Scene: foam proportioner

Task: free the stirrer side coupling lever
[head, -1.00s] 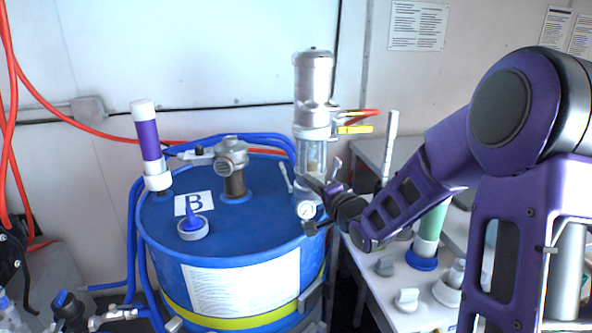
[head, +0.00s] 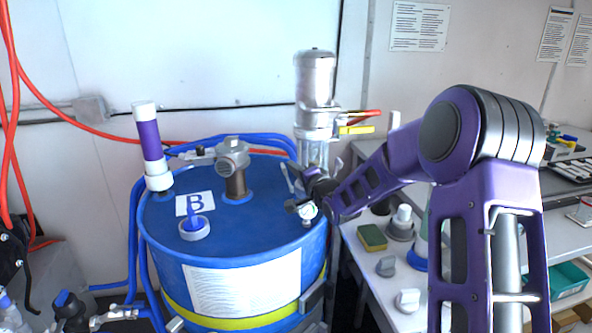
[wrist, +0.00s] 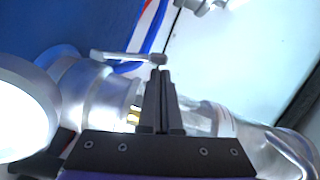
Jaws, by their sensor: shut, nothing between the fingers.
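A slim grey coupling lever (head: 287,179) stands at the left side of the coupling under a silver upright pump-like unit (head: 315,85) on the blue drum. The lever also shows in the wrist view (wrist: 122,57), running across the coupling (wrist: 88,88) with its free end by my fingertips. My gripper (head: 292,207) is in front of the coupling and hides part of it. In the wrist view, my gripper (wrist: 160,72) is shut and empty, with its tips right at the lever's end. I cannot tell whether they touch it.
Red and yellow handles (head: 357,128) stick out right of the silver unit. A bench (head: 365,270) with loose parts stands at right.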

